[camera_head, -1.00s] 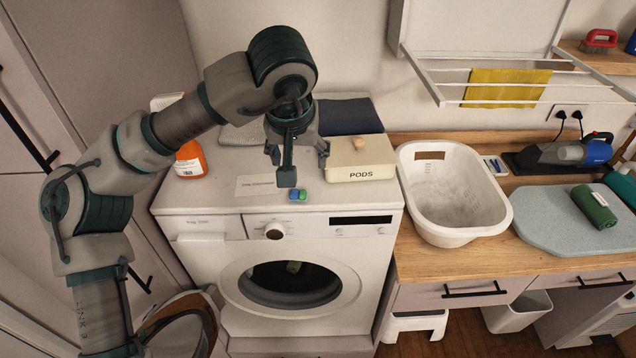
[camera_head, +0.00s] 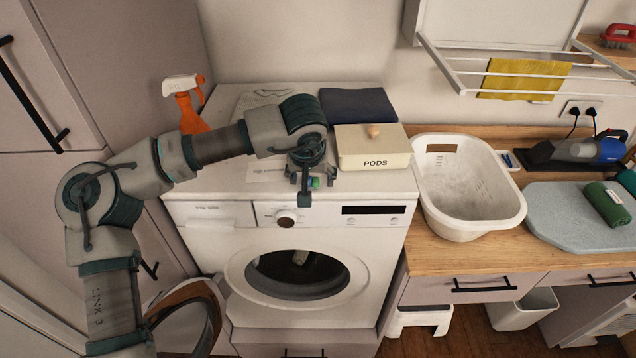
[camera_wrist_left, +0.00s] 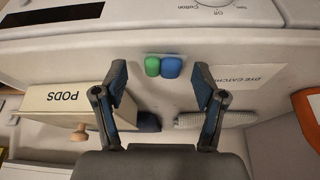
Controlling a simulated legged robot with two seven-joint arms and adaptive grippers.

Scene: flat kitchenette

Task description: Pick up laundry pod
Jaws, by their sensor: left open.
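The laundry pod is a small green and blue capsule near the front edge of the washing machine top. In the left wrist view the pod (camera_wrist_left: 162,67) lies between and just beyond the two open fingers of my left gripper (camera_wrist_left: 162,85), apart from both. In the head view the left gripper (camera_head: 308,190) points down over the pod (camera_head: 315,183), which is partly hidden by a finger. My right gripper is not in view.
A cream box (camera_head: 372,150) labelled PODS, with a knobbed lid, stands close to the right of my gripper. An orange spray bottle (camera_head: 190,115) and a dark folded cloth (camera_head: 358,104) are at the back. A white basket (camera_head: 466,180) stands on the wooden counter.

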